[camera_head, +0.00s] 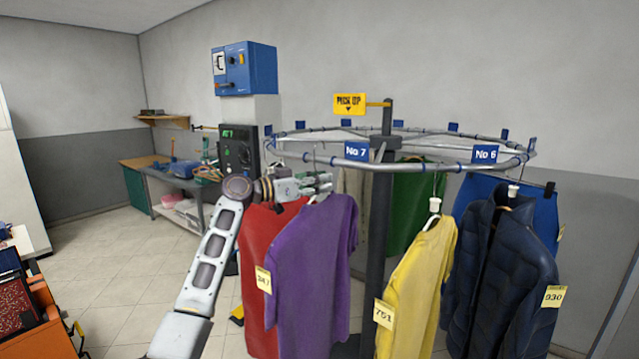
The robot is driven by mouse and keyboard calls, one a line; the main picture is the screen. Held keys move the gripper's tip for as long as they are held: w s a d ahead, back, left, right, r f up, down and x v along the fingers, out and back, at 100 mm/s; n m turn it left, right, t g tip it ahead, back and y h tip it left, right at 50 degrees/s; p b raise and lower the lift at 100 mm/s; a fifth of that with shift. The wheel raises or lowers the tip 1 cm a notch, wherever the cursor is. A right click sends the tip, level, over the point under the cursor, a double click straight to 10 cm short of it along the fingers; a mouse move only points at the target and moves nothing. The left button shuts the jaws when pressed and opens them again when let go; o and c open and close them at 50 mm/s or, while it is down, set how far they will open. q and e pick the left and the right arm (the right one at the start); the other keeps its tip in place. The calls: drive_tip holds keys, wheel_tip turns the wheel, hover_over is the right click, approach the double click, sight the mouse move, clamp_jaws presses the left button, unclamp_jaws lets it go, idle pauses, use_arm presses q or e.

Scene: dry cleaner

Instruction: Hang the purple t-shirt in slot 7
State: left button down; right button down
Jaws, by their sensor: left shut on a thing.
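The purple t-shirt (312,265) hangs upright from a hanger, with a yellow tag marked 247 (263,280) at its left side. My left gripper (322,184) is shut on the hanger at the shirt's collar. The thin hanger hook rises above the fingers to about the height of the ring rail (420,165). I cannot tell whether it rests on the rail. The blue No 7 sign (357,151) is on the rail just right of the hook. My right gripper is not in view.
A red garment (257,250) hangs close behind the purple t-shirt. A yellow shirt (415,280), a dark puffer jacket (505,270) and a green garment (405,205) hang around the rail. A dark post (377,240) stands in the middle. The No 6 sign (486,154) is further right.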

use_arm(q)
drive_tip(key=shift+f+b, duration=1.45)
drive_tip(key=shift+f, duration=0.15)
drive_tip(key=shift+f+b, duration=0.2)
drive_tip(key=shift+b, duration=0.15)
idle(1.2)
drive_tip(key=c, duration=1.2)
unclamp_jaws()
drive_tip(key=shift+a, duration=0.1)
drive_tip(key=shift+v, duration=5.95)
